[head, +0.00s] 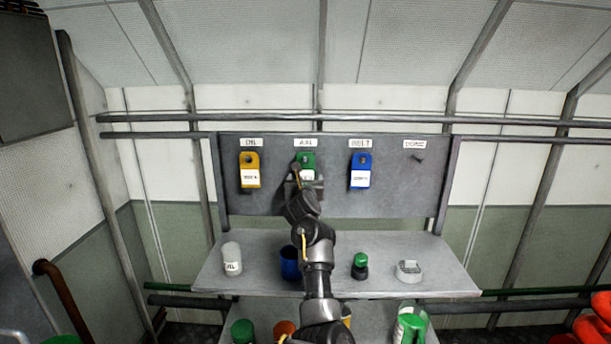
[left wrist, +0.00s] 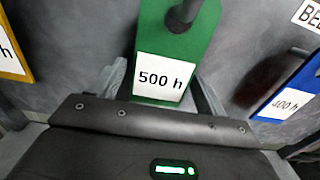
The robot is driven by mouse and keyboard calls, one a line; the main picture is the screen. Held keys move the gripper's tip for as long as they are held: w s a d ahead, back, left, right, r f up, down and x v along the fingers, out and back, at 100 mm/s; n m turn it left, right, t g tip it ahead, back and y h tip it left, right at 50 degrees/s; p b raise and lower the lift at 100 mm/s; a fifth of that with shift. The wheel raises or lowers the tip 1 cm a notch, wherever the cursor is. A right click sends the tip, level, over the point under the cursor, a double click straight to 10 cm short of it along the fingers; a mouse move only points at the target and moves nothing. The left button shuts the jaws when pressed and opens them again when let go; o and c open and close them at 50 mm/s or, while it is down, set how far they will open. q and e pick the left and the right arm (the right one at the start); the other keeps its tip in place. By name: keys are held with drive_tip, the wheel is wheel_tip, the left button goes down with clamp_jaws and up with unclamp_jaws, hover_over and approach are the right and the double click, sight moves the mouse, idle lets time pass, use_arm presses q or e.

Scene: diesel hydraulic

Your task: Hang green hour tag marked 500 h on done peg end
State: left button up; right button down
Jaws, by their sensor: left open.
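The green hour tag (head: 308,161) hangs on the peg under the AXL label on the grey board. In the left wrist view the green tag (left wrist: 175,45) shows its white 500 h label and the dark peg through its top. My left gripper (head: 305,180) is at the tag's lower part, its fingers (left wrist: 163,95) open on either side of it; contact cannot be told. The done peg (head: 418,158) sticks out empty at the board's right end, under a small label too blurred to read surely. My right gripper is not in view.
A yellow tag (head: 249,160) hangs left and a blue tag (head: 360,160) right of the green one. Below, a shelf (head: 430,255) holds a white bottle (head: 231,258), a blue cup (head: 289,266), a green-capped item (head: 360,266) and a pale item (head: 408,270).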

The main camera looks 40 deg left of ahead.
sight(305, 175)
use_arm(q)
drive_tip(key=shift+c, duration=0.2)
drive_tip(key=c, duration=0.8)
drive_tip(key=shift+r, duration=0.15)
drive_tip(key=shift+c, duration=0.2)
drive_tip(key=shift+r, duration=0.2)
drive_tip(key=shift+r, duration=0.25)
drive_tip(key=shift+s+d, duration=0.15)
drive_tip(key=shift+v, duration=1.05)
drive_tip(key=shift+s+d+r+p, duration=0.15)
drive_tip(key=shift+s+r+p, duration=0.05)
drive_tip(key=shift+s+p, duration=0.1)
drive_tip(key=shift+v, duration=1.75)
